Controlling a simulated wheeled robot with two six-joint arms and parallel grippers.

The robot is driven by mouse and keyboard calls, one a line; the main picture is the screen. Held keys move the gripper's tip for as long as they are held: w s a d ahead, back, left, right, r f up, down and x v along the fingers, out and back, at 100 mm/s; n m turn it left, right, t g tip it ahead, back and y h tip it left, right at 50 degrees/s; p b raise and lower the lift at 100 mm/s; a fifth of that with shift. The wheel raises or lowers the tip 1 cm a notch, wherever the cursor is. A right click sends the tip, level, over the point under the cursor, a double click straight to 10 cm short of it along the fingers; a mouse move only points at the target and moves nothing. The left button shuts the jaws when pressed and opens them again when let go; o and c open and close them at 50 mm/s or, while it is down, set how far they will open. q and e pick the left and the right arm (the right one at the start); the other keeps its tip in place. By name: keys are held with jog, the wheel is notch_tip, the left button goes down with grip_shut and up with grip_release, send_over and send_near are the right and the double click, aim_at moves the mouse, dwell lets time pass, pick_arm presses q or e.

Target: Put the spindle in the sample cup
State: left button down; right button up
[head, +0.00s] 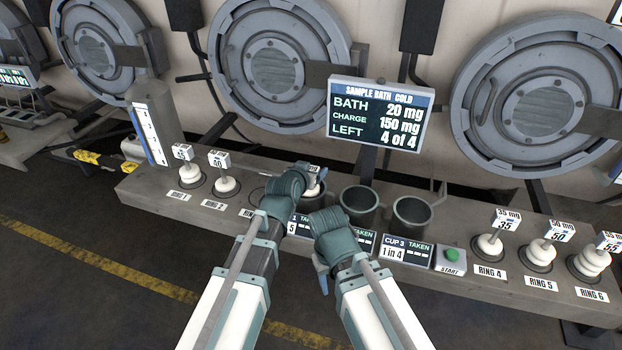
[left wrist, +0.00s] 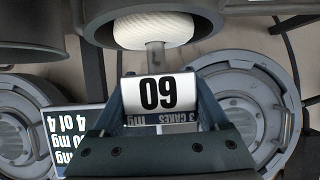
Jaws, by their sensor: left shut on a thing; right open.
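My left gripper (head: 311,172) is shut on the tag of a spindle with a white wound body (head: 313,191). In the left wrist view the tag (left wrist: 158,92) reads 60, upside down, and the white body (left wrist: 153,30) shows at the mouth of a grey cup (left wrist: 90,22). In the head view this is the leftmost sample cup (head: 311,226), partly hidden by my grippers. I cannot tell how deep the spindle sits. Two more cups, the middle one (head: 359,207) and the right one (head: 411,217), look empty. My right gripper (head: 321,277) is open, in front of the cups.
Tagged spindles stand at ring 1 (head: 188,170), ring 2 (head: 225,183), ring 4 (head: 490,243), ring 5 (head: 541,253) and ring 6 (head: 592,262). Ring 3 is partly hidden. The bath sign (head: 380,112) rises behind the cups. A green start button (head: 451,255) sits right of them.

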pick_arm(q)
jog(key=shift+f, duration=0.6)
jog(key=shift+r, duration=0.15)
pick_arm(e)
jog(key=shift+f, duration=0.45)
jog(key=shift+f, duration=0.1)
pick_arm(q)
grip_release()
